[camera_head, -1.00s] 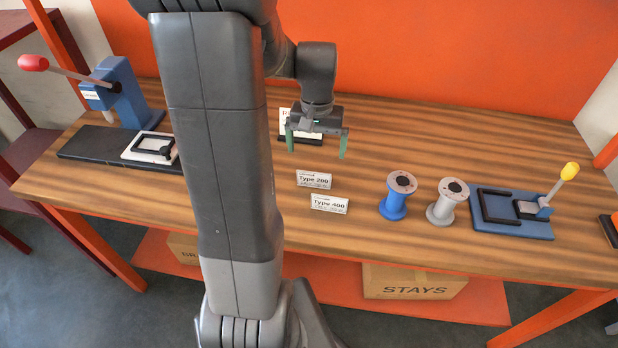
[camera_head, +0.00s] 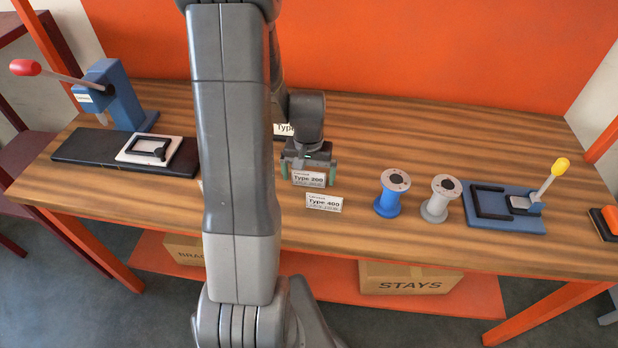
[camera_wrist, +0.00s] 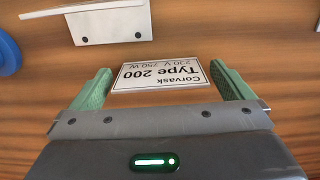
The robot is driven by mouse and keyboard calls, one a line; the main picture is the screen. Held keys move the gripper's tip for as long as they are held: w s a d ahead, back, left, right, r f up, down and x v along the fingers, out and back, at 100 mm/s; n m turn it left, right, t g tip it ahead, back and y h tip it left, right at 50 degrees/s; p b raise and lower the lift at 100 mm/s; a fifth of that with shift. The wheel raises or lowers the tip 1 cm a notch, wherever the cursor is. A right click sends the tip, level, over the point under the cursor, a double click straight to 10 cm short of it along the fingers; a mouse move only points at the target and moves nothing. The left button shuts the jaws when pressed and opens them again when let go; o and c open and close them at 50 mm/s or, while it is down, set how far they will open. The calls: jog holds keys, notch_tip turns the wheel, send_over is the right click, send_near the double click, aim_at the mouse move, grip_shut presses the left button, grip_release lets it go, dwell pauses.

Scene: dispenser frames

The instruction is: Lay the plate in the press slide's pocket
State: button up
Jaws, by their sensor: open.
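The white Type 200 plate (camera_head: 309,179) is on the bench, with my gripper (camera_head: 308,168) low over it. In the wrist view the Type 200 plate (camera_wrist: 160,76) lies between my two green fingers, with a gap on each side. My gripper is open. The press (camera_head: 112,95), blue with a red-knobbed lever, stands at the left. Its white slide (camera_head: 128,154) sits on a dark base in front of it, with a black frame around the pocket (camera_head: 149,150). I see no plate in the pocket.
A blue spool (camera_head: 388,206) and a grey spool (camera_head: 435,210) stand to the right, then a blue fixture (camera_head: 490,222) with a yellow-knobbed lever. Another label (camera_head: 283,129) is partly hidden behind my arm.

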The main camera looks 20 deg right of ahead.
jog(key=shift+c, duration=0.4)
jog(key=c, duration=0.9)
jog(key=shift+r, duration=0.2)
